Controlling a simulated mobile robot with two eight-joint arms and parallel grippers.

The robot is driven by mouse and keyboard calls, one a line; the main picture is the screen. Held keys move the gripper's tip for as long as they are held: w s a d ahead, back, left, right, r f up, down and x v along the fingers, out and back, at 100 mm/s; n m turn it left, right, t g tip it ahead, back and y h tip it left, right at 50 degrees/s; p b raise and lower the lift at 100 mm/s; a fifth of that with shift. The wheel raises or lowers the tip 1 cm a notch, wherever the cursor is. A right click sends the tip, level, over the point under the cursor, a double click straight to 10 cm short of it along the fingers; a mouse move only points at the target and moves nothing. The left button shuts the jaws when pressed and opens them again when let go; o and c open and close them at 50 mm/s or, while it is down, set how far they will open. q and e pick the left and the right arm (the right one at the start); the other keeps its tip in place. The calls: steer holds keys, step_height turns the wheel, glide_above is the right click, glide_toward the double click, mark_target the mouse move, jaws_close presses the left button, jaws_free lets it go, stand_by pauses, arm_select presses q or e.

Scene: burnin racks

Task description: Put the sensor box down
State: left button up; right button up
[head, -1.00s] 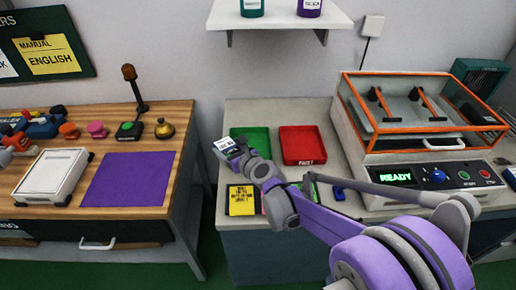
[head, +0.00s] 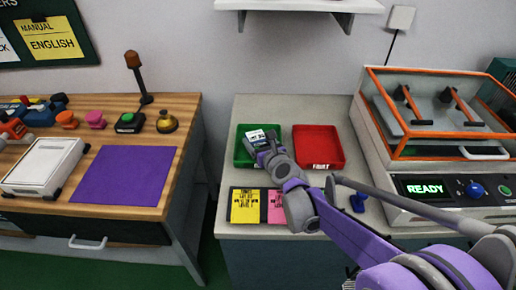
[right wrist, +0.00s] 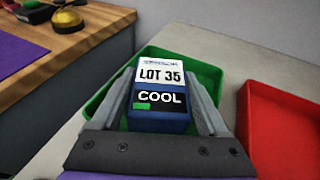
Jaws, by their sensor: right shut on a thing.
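The sensor box (right wrist: 160,92) is blue with a white label reading "LOT 35" and a dark panel reading "COOL" with a green bar. My right gripper (head: 268,152) is shut on it, with a finger on each side in the right wrist view (right wrist: 160,110). The sensor box (head: 257,137) is over the green tray (head: 240,160) in the head view. The green tray (right wrist: 205,80) surrounds it in the right wrist view. I cannot tell whether the box touches the tray floor. My left gripper is not in view.
A red tray (head: 318,148) marked "FAULT" stands right of the green one. Yellow (head: 245,206) and pink (head: 277,208) cards lie in front. A machine with an orange-framed lid (head: 440,115) reads "READY". A wooden bench (head: 185,125) stands left, across a gap.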

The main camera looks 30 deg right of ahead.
steer(key=shift+f+b, duration=0.3)
steer(key=shift+f, duration=1.1)
steer(key=shift+f, duration=0.15)
steer(key=o, duration=1.6)
steer(key=shift+r, duration=0.25)
steer(key=p+v, duration=0.2)
steer(key=v, duration=1)
steer(key=shift+f+p, duration=0.1)
steer(key=shift+p, duration=0.2)
steer(key=shift+s, duration=0.1)
